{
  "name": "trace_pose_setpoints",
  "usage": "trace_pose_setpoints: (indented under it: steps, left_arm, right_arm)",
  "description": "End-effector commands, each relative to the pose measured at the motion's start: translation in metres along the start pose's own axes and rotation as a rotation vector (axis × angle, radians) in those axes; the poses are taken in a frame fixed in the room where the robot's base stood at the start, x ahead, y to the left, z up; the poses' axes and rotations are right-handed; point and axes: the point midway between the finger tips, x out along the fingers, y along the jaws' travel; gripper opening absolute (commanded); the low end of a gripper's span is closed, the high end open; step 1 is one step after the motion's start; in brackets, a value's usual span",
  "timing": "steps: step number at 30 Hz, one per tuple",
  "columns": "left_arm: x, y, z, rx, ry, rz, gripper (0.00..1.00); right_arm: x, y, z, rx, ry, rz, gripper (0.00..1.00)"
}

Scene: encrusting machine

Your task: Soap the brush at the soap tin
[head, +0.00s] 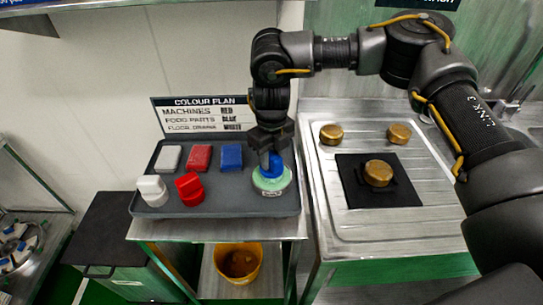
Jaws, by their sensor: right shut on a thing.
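The soap tin (271,184) is a round, pale green tin at the right end of the dark grey tray (235,203). My right gripper (270,148) points down over the tin and is shut on a blue brush (274,164). The brush is upright, with its lower end at the tin's top. Whether its bristles touch the soap is hidden. My left gripper is not in view.
A white brush (152,190) and a red brush (190,189) stand on the tray, with white (169,158), red (199,157) and blue (231,157) blocks behind. A colour plan sign (205,114) stands at the back. Brass pieces (378,173) sit on the steel drainer (360,225) at right.

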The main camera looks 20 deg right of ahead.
Motion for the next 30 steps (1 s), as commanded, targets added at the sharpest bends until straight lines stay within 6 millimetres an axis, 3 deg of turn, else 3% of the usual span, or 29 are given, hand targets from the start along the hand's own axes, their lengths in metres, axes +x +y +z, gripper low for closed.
trace_pose_setpoints:
  steps: [14, 30]
  left_arm:
    - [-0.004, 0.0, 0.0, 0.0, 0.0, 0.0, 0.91]
    - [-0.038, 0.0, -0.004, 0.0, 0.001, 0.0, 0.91]
  right_arm:
    - [-0.003, 0.001, -0.001, -0.001, 0.004, 0.001, 0.11]
    - [-0.05, 0.0, 0.0, 0.0, 0.0, 0.001, 0.11]
